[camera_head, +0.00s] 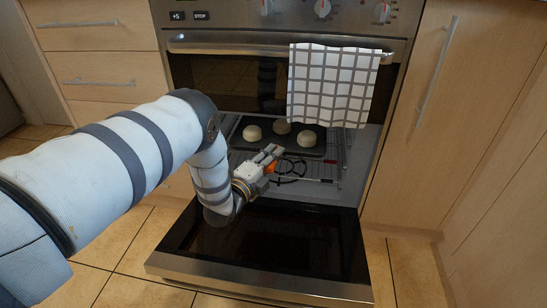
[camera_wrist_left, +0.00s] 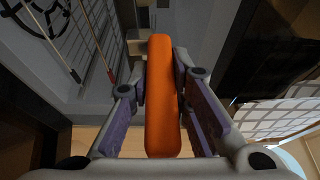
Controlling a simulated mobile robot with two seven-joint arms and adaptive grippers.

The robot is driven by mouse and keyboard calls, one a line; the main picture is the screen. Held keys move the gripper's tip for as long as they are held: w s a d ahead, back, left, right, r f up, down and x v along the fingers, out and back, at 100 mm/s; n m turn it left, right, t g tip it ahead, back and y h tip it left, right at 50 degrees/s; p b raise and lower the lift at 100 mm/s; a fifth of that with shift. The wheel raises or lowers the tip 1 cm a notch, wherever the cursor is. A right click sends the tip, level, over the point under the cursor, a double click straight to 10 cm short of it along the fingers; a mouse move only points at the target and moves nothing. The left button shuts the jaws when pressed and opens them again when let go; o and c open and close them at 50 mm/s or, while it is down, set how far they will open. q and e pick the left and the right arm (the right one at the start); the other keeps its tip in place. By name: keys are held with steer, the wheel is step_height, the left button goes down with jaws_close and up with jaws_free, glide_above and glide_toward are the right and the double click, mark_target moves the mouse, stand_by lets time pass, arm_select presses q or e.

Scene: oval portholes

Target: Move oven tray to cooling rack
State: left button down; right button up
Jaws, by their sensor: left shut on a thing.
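The dark oven tray (camera_head: 311,150) lies inside the open oven and carries three pale round buns. My left gripper (camera_head: 273,158) is at the oven opening, in front of the tray and apart from it. It is shut on an orange bar-shaped handle, which fills the space between the fingers in the left wrist view (camera_wrist_left: 162,100). What the handle belongs to is hidden. A black looped thing (camera_head: 290,169) is just right of the fingers. I cannot make out a separate cooling rack. My right gripper is not in view.
The oven door (camera_head: 265,245) is folded down below my left arm. A checked towel (camera_head: 332,85) hangs from the oven's upper bar. A wire rack (camera_head: 318,180) with a red-tipped rod is inside the oven. Wooden cabinets stand on both sides; tiled floor is clear at lower right.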

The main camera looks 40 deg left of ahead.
arm_select(q)
steer(key=shift+s+d+r, duration=0.1)
steer(key=shift+s+d, duration=0.05)
steer(key=shift+s, duration=0.15)
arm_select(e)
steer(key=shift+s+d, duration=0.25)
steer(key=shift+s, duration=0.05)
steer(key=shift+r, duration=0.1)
arm_select(q)
steer(key=shift+r+p, duration=0.55)
steer(key=shift+r, duration=0.1)
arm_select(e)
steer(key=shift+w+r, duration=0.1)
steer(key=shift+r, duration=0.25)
